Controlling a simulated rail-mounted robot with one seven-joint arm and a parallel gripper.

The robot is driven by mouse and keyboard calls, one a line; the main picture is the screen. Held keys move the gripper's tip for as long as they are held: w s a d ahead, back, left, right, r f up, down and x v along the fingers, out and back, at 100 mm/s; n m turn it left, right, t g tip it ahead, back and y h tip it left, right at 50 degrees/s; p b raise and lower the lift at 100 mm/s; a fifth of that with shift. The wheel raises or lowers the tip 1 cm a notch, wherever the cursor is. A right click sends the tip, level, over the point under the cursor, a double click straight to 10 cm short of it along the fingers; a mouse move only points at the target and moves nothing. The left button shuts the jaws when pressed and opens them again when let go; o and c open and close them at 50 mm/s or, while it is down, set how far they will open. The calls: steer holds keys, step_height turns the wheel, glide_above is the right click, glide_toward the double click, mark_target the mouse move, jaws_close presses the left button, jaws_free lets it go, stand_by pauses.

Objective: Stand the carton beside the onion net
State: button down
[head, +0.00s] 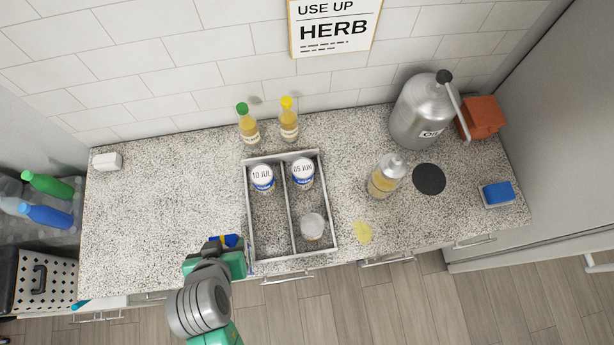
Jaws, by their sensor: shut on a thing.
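My gripper (228,246) is at the front edge of the counter, left of the divided tray. It is shut on a small blue and yellow thing (231,240), mostly hidden by my gripper and arm. I cannot tell whether this thing is the carton. I see nothing that I can clearly name as an onion net.
A two-part tray (247,205) holds two dated white-lidded jars and another jar. Two bottles (249,133) stand behind it. A glass jar (385,178), a dark disc (429,179), an oil can (420,115) and a sponge (496,194) are right. The left counter is mostly clear.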

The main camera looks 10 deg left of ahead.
steer(key=shift+d, duration=0.1)
steer(key=shift+w+r, duration=0.1)
steer(key=shift+w, duration=0.1)
steer(key=w+d+f+p, duration=0.1)
steer(key=w+f, duration=0.1)
steer(key=w, duration=0.5)
steer(key=w+f+p, duration=0.1)
steer(key=w+f, duration=0.2)
steer(key=w, duration=0.5)
steer(key=shift+w+d, duration=0.15)
steer(key=shift+d, duration=0.25)
steer(key=shift+f, duration=0.1)
steer(key=shift+f, duration=0.1)
steer(key=c, duration=0.5)
jaws_free()
